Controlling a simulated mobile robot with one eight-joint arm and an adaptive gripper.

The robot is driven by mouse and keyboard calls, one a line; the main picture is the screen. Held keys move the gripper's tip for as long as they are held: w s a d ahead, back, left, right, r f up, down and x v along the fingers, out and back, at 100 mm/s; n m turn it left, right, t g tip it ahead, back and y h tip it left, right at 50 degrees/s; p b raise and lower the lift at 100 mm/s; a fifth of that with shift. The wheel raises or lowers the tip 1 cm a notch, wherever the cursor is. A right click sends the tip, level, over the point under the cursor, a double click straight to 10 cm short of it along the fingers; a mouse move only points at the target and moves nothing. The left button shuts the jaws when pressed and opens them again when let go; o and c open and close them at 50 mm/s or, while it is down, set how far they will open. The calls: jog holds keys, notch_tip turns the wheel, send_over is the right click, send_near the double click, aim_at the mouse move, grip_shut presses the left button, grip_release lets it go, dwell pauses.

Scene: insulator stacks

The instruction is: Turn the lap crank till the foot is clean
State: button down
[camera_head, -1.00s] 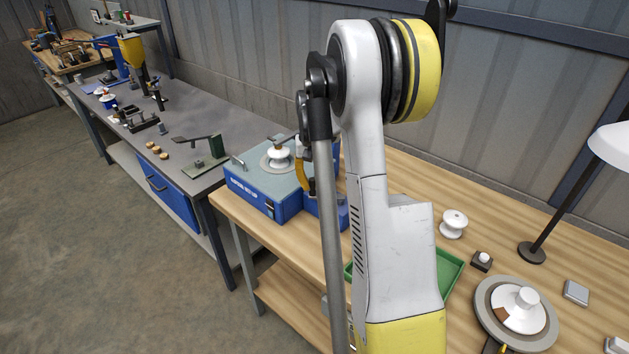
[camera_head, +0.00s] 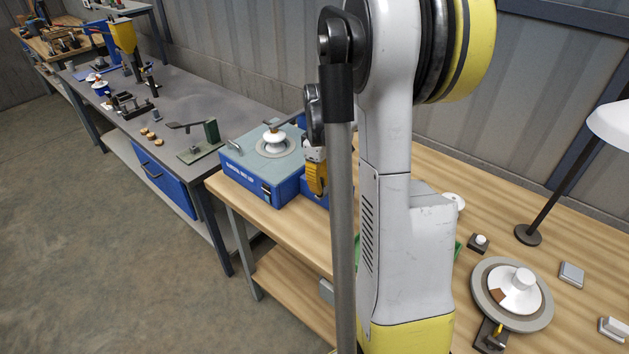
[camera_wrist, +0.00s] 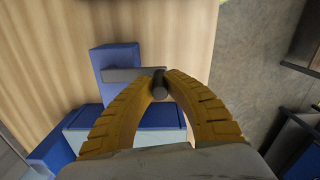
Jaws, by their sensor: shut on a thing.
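The blue wet-lap machine (camera_head: 248,182) stands at the left end of the wooden bench, with a grey-green top. A white insulator (camera_head: 273,139) sits upright on the grey round lap plate (camera_head: 262,150); its foot is hidden. My gripper (camera_head: 318,190) is at the right side of the machine, partly behind my arm. In the wrist view, my gripper's yellow fingers (camera_wrist: 160,79) are closed around the dark crank handle (camera_wrist: 159,88). The grey crank arm (camera_wrist: 130,74) runs left from it across a blue block (camera_wrist: 112,60).
A desk lamp (camera_head: 528,235), a small black block with a white knob (camera_head: 479,243) and a round turntable (camera_head: 482,300) carrying a white insulator (camera_head: 519,292) are to the right. A green tray (camera_head: 458,248) is mostly hidden behind my arm. A grey bench (camera_head: 190,110) stands beyond.

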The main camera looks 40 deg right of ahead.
jog(key=s+d+n, duration=0.5)
jog(key=s+n, duration=0.2)
jog(key=n, duration=0.4)
jog(key=shift+s+d+n+b, duration=0.15)
jog(key=shift+d+n+b, duration=0.15)
jog(key=shift+d, duration=0.1)
dwell(0.4)
jog(key=c, duration=1.4)
grip_release()
jog(key=shift+o, duration=0.2)
jog(key=shift+r, duration=0.1)
notch_tip(320, 180, up, 12)
